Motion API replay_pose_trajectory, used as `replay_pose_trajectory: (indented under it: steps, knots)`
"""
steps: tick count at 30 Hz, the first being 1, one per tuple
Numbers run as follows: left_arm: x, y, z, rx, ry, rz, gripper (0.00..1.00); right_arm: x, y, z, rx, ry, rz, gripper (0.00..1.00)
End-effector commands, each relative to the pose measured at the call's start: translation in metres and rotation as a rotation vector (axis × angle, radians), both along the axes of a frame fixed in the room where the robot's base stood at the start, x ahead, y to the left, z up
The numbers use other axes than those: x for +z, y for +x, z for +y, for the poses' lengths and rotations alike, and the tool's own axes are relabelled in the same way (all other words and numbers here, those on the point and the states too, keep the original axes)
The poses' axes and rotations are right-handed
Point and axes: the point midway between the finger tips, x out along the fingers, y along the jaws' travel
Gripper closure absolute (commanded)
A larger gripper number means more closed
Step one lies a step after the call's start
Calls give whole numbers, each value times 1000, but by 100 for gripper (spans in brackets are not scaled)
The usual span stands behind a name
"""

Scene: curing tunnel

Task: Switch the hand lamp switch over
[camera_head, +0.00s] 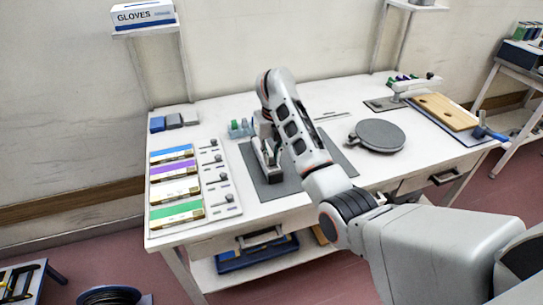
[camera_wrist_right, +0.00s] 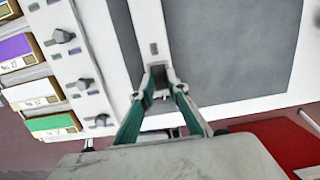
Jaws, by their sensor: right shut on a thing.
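The hand lamp appears to be the narrow white body (camera_wrist_right: 148,20) with a small grey patch on its face, below my right gripper at the grey mat. In the head view a pale, dark-edged piece (camera_head: 270,176) shows there, partly hidden by the gripper. My right gripper (camera_head: 266,150) points down over the mat's left part. In the right wrist view its green-padded fingers (camera_wrist_right: 160,88) close on either side of a dark block at the lamp's near end. I cannot tell clearly which part is the switch. My left gripper is not in view.
Left of the mat (camera_head: 335,150) stands a strip of knobs (camera_head: 222,180) beside coloured boxes (camera_head: 174,169). A clear blue container (camera_head: 240,129) is just behind the gripper. A round grey plate (camera_head: 378,135) and a wooden board (camera_head: 445,111) lie to the right.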

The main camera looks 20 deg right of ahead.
Motion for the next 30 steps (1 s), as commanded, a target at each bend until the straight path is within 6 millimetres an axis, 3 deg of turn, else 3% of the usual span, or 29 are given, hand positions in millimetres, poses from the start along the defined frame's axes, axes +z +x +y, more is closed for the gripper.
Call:
replay_pose_trajectory:
  steps: [4,5,6,7,20,30]
  knots:
    - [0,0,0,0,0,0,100,-1,-1,1,0,3,3,100]
    - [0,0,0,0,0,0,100,-1,-1,1,0,3,3,80]
    - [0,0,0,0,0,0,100,-1,-1,1,0,3,3,70]
    - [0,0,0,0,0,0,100,-1,-1,1,0,3,3,68]
    - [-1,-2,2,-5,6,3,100,5,-1,0,-1,0,0,68]
    - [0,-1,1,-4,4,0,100,58,-7,-1,-2,-2,-3,68]
